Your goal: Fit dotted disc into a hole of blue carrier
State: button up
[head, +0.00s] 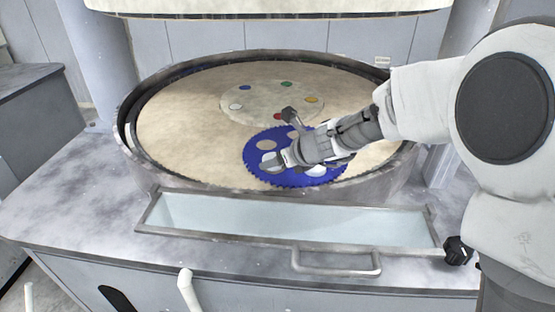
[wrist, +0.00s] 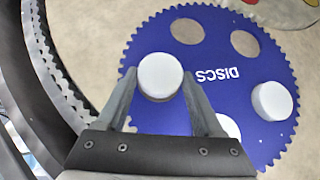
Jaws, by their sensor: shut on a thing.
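The blue carrier (head: 290,181) is a toothed round plate marked "DISCS", lying on the beige platen. It also shows in the wrist view (wrist: 205,95). My gripper (wrist: 160,82) is shut on a pale grey-white disc (wrist: 160,75) over the carrier's left part. No dots can be made out on this disc. Whether it touches the carrier, and what lies beneath it, I cannot tell. Two holes, upper left (wrist: 187,30) and upper middle (wrist: 244,42), show bare beige. A white disc (wrist: 273,100) sits at the right hole; another (wrist: 228,127) is partly hidden by my gripper.
The beige platen (head: 180,130) has a raised metal rim (head: 128,150) around it. A pale centre plate (head: 262,100) with coloured spots lies behind the carrier. An empty trough (head: 280,220) runs along the front. An upper platen (head: 250,10) hangs above.

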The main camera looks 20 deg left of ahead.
jog(key=shift+f+b, duration=0.3)
jog(key=shift+b, duration=0.05)
dwell(0.3)
jog(key=o, duration=1.4)
jog(key=shift+s+f, duration=0.1)
jog(key=p+v, duration=0.4)
jog(key=v, duration=1.4)
jog(key=s+d+n+h, duration=0.2)
jog(key=s+d+n, duration=0.3)
jog(key=d+n, duration=0.3)
jog(key=s+d+r+n+h, duration=0.1)
jog(key=s+d+n+h, duration=0.2)
jog(key=s+d+n, duration=0.3)
jog(key=s+d+n+h, duration=0.3)
jog(key=s+d+n, duration=0.2)
jog(key=d+n, duration=0.5)
jog(key=shift+s+d+r+t, duration=0.15)
jog(key=shift+d, duration=0.55)
jog(key=shift+s+d+r+t, duration=0.15)
jog(key=shift+s+d+r, duration=0.05)
jog(key=shift+d, duration=0.45)
